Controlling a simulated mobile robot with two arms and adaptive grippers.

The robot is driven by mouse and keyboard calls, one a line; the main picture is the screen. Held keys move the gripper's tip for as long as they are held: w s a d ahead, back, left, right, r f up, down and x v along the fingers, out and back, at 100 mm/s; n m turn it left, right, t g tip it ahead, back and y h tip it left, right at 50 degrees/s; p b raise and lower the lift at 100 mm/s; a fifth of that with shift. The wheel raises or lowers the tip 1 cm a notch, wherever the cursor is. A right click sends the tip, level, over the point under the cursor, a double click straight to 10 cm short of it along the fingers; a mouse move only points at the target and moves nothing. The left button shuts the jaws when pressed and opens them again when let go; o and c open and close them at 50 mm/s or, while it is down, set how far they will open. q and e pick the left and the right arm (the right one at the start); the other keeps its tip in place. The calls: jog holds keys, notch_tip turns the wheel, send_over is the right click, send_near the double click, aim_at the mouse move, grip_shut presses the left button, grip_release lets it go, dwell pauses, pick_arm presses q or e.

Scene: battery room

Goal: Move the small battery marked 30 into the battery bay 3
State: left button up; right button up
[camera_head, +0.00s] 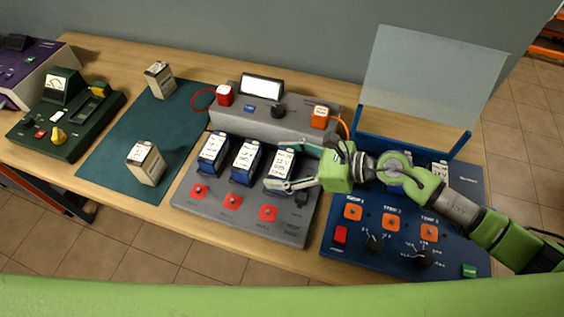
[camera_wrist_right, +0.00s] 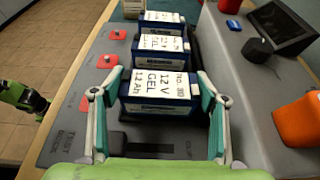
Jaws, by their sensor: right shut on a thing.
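My right gripper (camera_head: 278,171) is shut on a small blue battery (camera_head: 284,160) with a white label on top. The right wrist view shows the battery (camera_wrist_right: 158,90) between both fingers, upright; its label reads 12 V GEL, 1.2 Ah, and a number that looks like 30. It is at the right end of a row of batteries on the grey test dock (camera_head: 244,215), in line with the third red button (camera_head: 268,213). The battery's lower end is partly hidden, so I cannot tell whether it is fully seated.
Two blue batteries (camera_head: 213,154) (camera_head: 245,161) stand close beside the held one. Two pale batteries (camera_head: 147,162) (camera_head: 158,79) stand on the teal mat (camera_head: 115,155). A blue console (camera_head: 345,258) with a raised clear panel (camera_head: 425,80) lies right, under my right arm.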

aim_at(291, 167)
jog(key=shift+f+b, duration=0.25)
jog(key=shift+b, duration=0.05)
jog(key=o, duration=1.4)
jog(key=shift+c, duration=0.2)
jog(key=shift+f, duration=0.15)
jog(key=shift+b+v, duration=0.7)
jog(key=shift+v, duration=2)
jog(key=shift+b+v, duration=1.15)
jog(key=shift+v, duration=1.25)
jog(key=shift+s+d+r, duration=0.2)
jog(key=shift+d+r, duration=0.05)
jog(key=shift+d, duration=0.1)
